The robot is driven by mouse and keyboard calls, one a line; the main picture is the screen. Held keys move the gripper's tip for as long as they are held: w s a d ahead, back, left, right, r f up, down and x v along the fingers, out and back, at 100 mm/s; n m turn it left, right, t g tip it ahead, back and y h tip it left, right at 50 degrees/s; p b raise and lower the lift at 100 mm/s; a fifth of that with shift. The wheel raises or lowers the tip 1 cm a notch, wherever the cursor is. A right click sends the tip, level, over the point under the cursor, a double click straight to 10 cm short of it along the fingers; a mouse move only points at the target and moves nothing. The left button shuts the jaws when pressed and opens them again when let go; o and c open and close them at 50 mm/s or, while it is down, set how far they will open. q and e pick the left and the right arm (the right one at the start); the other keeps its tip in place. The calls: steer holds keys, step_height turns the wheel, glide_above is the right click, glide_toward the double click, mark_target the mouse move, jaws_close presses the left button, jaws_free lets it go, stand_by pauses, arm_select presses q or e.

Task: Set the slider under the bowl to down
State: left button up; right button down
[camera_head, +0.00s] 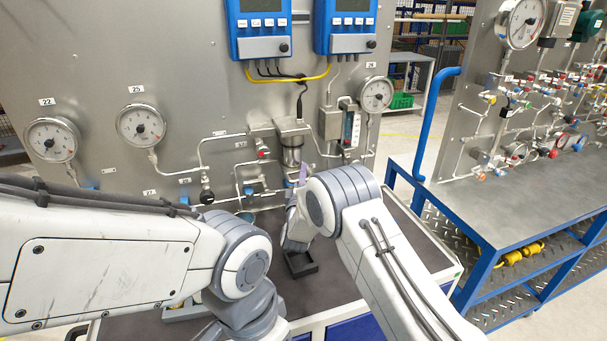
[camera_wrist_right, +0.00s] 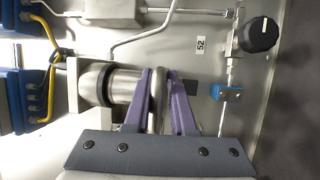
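The bowl (camera_head: 292,155) is a metal cylinder under a square block on the panel. In the right wrist view the bowl (camera_wrist_right: 112,84) lies sideways, left of my fingers. A thin silver part (camera_wrist_right: 157,100) at its lower end sits between the fingers; I take it for the slider. My right gripper (camera_wrist_right: 162,85) has two purple fingers standing apart on either side of this part. I cannot tell if they touch it. In the head view the right gripper (camera_head: 302,172) is at the bowl's lower end, mostly hidden by my wrist. My left gripper is not in view.
A valve with a black knob (camera_wrist_right: 258,34) and a small blue fitting (camera_wrist_right: 228,93) are close to the right fingers. Round gauges (camera_head: 140,124) and pipes crowd the panel. A small black tray (camera_head: 300,265) lies on the bench below. A blue-framed bench (camera_head: 490,205) stands at right.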

steer(key=shift+w+r, duration=0.1)
steer(key=shift+r, duration=0.45)
stand_by(0.9)
step_height(320, 180, down, 6)
steer(key=b, duration=0.5)
steer(key=shift+b, duration=0.4)
steer(key=c, duration=0.9)
jaws_free()
steer(key=shift+s+f, duration=0.1)
steer(key=shift+s, duration=0.1)
